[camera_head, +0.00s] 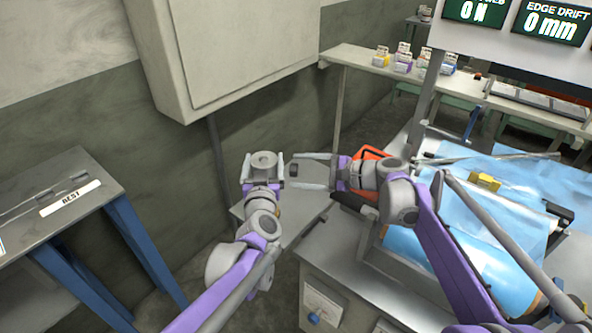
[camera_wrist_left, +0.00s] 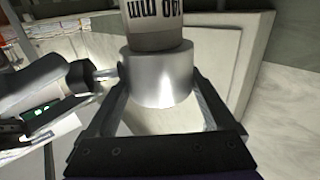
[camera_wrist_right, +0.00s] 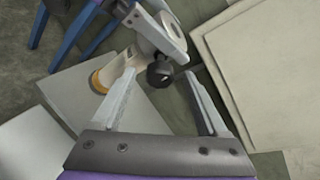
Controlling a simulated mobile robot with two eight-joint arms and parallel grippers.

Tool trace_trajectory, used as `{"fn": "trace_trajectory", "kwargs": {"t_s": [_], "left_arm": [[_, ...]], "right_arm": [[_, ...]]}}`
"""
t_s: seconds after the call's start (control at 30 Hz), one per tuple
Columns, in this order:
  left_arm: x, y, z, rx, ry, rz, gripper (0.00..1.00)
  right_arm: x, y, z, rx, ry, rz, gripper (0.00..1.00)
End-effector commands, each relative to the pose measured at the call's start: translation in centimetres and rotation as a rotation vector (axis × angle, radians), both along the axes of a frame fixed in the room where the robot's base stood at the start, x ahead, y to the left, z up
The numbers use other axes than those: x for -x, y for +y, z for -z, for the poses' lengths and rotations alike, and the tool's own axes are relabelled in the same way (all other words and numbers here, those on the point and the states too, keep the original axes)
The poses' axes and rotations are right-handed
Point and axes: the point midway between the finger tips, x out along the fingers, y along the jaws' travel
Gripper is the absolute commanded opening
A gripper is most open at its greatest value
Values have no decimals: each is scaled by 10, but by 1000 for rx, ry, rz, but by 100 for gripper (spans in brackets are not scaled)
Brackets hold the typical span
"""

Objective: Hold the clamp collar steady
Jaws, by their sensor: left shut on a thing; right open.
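The clamp collar (camera_head: 264,158) is a pale metal ring with a hole, held in the air between the fingers of my left gripper (camera_head: 263,168). In the left wrist view it is a shiny silver cylinder (camera_wrist_left: 158,78), with a paler part marked "40 mm", upside down, beyond it. My right gripper (camera_head: 292,170) is open, its fingers pointing at the collar from the right. A dark knob (camera_head: 293,170) on the collar's side sits between its fingertips. In the right wrist view the knob (camera_wrist_right: 160,76) is just ahead of the open fingers, with visible gaps on both sides.
A grey bench (camera_head: 50,205) labelled "REST" stands at left. A large pale cabinet (camera_head: 240,50) hangs behind the grippers. At right are a blue film roll (camera_head: 450,265), a yellow block (camera_head: 485,182) and screens reading "0 N" and "EDGE DRIFT 0 mm" (camera_head: 550,22). Small boxes (camera_head: 403,62) stand on a back shelf.

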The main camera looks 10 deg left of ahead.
Motion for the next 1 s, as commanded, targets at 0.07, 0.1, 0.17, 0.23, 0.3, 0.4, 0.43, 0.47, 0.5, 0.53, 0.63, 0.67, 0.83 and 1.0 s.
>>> {"fn": "trace_trajectory", "kwargs": {"t_s": [0.07,0.1,0.17,0.23,0.3,0.4,0.43,0.47,0.5,0.53,0.63,0.67,0.83,1.0], "left_arm": [[0,0,0,1,1,1,0],[0,0,0,1,1,1,0],[0,0,0,1,1,1,0],[0,0,0,1,1,1,0],[0,0,0,1,1,1,0],[0,0,0,1,1,1,0],[0,0,0,1,1,1,0],[0,0,0,1,1,1,0],[0,0,0,1,1,1,0],[0,0,0,1,1,1,0],[0,0,0,1,1,1,0],[0,0,0,1,1,1,0],[0,0,0,1,1,1,0],[0,0,0,1,1,1,0]], "right_arm": [[-3,9,3,0,0,0,76],[-3,12,4,-1,0,-1,76],[-4,16,5,-1,0,-1,76],[-5,18,5,0,0,0,76],[-6,18,6,1,0,1,76],[-6,18,6,0,0,1,76],[-6,18,6,0,0,1,76],[-6,18,6,0,0,1,76],[-6,18,6,1,0,1,76],[-6,18,6,1,0,1,71],[-6,18,6,1,0,1,53],[-6,18,6,1,0,1,47],[-5,18,5,1,0,1,17],[-5,18,5,1,0,1,0]]}}
